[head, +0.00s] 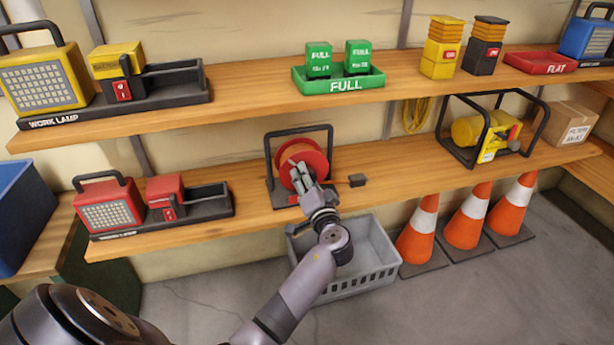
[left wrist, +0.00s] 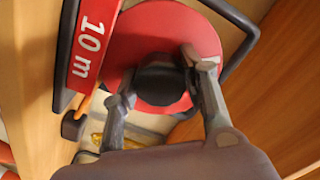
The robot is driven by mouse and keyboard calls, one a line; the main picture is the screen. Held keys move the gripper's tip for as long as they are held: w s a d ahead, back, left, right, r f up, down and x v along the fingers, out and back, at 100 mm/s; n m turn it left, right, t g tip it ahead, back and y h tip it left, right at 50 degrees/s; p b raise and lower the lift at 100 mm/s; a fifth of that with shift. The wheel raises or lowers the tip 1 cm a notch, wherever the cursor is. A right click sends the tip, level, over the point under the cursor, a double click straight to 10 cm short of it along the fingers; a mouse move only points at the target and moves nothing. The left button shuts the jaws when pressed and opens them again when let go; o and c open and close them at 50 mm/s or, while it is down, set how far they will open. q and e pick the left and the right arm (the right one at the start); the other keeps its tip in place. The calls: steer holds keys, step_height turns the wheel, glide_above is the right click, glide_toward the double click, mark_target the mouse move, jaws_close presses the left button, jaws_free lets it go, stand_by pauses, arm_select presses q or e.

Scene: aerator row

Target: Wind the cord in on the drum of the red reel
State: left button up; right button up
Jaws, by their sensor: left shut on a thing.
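The red reel (head: 316,160) stands in a black frame on the lower shelf, with orange cord on its drum. It also shows in the left wrist view (left wrist: 205,40), with a red "10 m" label at its side. A short run of cord leads right to a black plug (head: 357,180) on the shelf. My left gripper (head: 302,173) is in front of the reel. In the left wrist view my left gripper (left wrist: 157,80) has its fingers on either side of a round black knob (left wrist: 160,84) on the reel's red face, shut on it. My right gripper is not in view.
A red work lamp (head: 106,207) stands on the lower shelf at left. A yellow reel (head: 468,130) in a black frame stands at right. A grey crate (head: 375,250) and several orange cones (head: 466,220) stand on the floor below. The upper shelf (head: 255,92) is overhead.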

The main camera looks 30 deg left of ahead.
arm_select(q)
steer(key=m+p, duration=0.1)
steer(key=m, duration=0.2)
steer(key=shift+r, duration=0.2)
steer(key=m+p, duration=0.2)
steer(key=m, duration=0.1)
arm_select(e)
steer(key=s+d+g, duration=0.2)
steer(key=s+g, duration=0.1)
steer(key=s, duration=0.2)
arm_select(q)
steer(key=shift+f+m+p, duration=0.1)
steer(key=shift+m+p, duration=0.35)
steer(key=shift+m, duration=0.65)
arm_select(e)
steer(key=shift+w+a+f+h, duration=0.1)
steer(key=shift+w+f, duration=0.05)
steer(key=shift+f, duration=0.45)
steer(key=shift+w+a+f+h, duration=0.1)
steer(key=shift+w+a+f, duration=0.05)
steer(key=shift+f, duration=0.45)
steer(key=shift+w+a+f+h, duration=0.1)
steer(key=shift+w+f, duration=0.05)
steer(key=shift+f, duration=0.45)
arm_select(q)
steer(key=o, duration=1.2)
steer(key=shift+c, duration=0.2)
steer(key=shift+d+f, duration=0.1)
